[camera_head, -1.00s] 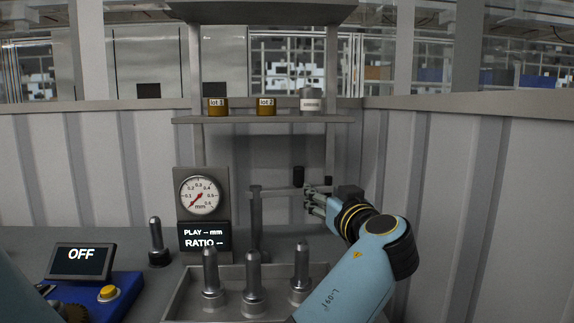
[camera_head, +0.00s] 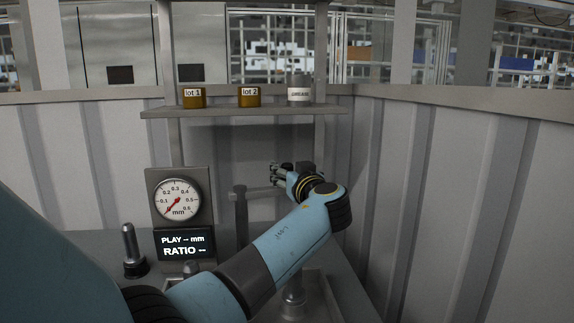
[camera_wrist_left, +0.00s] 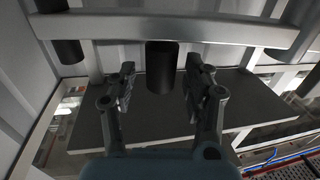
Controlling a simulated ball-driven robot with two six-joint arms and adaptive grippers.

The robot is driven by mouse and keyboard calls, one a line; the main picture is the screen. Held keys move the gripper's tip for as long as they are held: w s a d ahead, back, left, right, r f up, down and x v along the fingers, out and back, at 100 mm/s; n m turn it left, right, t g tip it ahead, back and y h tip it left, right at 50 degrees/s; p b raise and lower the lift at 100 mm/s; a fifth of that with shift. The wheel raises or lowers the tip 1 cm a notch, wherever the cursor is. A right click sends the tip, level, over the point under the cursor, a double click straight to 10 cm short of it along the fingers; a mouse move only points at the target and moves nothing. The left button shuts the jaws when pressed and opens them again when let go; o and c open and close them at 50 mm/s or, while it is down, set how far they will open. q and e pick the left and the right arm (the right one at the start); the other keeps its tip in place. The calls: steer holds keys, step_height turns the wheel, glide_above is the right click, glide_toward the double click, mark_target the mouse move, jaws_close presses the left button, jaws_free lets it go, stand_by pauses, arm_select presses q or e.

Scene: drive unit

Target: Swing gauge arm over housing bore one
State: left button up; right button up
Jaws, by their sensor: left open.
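The gauge arm (camera_head: 264,194) is a grey horizontal bar reaching right from an upright post (camera_head: 241,222). My left gripper (camera_head: 277,174) is at the bar's right part, its arm crossing from the lower left. In the left wrist view the gauge arm (camera_wrist_left: 215,29) runs across the top. A dark cylinder (camera_wrist_left: 162,68) at the bar stands between the open fingers of my left gripper (camera_wrist_left: 160,82), with gaps visible on both sides. I cannot make out housing bore one; my arm hides much of the bench. My right gripper is not in view.
A dial gauge (camera_head: 177,199) stands above a display (camera_head: 185,244) reading PLAY and RATIO. A metal pin (camera_head: 132,250) stands left of it; another pin (camera_head: 293,294) is by the tray. A shelf (camera_head: 245,112) holds lot 1, lot 2 and a grey container. Panel walls close the right side.

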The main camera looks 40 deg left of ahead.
arm_select(q)
steer(key=shift+w+a, duration=0.25)
steer(key=shift+a, duration=0.25)
jaws_close()
stand_by(0.5)
steer(key=shift+s, duration=0.1)
stand_by(0.3)
